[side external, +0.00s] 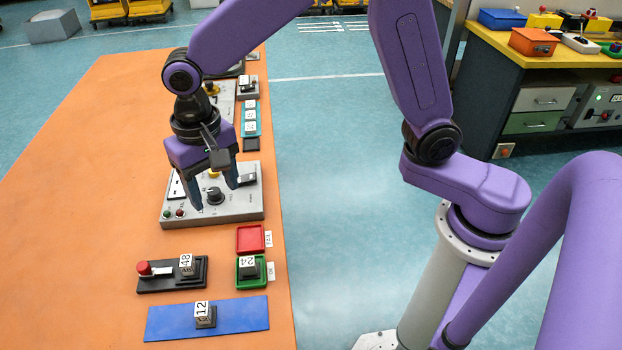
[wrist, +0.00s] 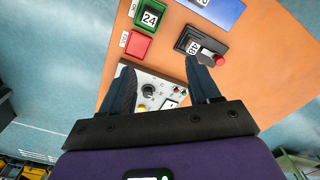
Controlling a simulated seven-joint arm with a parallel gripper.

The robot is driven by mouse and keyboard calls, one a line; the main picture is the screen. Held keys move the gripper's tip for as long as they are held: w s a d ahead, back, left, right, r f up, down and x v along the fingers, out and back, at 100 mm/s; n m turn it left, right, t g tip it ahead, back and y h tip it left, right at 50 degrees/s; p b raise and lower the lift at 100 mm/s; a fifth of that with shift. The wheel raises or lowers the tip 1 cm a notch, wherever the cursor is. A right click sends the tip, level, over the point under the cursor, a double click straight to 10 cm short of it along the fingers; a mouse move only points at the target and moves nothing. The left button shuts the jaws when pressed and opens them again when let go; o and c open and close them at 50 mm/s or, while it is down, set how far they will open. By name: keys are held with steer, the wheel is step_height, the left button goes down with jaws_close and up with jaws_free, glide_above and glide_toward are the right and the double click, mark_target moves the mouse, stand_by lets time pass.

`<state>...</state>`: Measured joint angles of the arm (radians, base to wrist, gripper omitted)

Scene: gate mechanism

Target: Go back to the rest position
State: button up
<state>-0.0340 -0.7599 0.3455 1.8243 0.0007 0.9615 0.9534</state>
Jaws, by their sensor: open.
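My gripper (side external: 210,190) is purple with dark fingers and hangs over the grey control panel (side external: 240,205). The fingers are apart, with nothing visible between them. In the wrist view my gripper (wrist: 165,88) also shows open, with the panel (wrist: 158,84) between and below the fingers. The panel carries a black knob (side external: 215,195), small red and green buttons and a switch. Whether the fingertips touch the panel is unclear, but they appear above it.
A green tray (side external: 239,281) holds the block marked 24 (side external: 249,268); an empty red tray (side external: 250,239) is beside it. Block 48 (side external: 187,266) sits on a black fixture (side external: 160,285) with a red knob. Block 12 (side external: 205,314) is on a blue mat (side external: 165,323). The orange table's left side is clear.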

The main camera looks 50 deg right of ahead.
steer(key=s+d+r+n, duration=0.1)
steer(key=s+d+n, duration=1.3)
steer(key=s+d, duration=0.7)
steer(key=shift+s+r, duration=0.2)
steer(key=shift+s, duration=0.55)
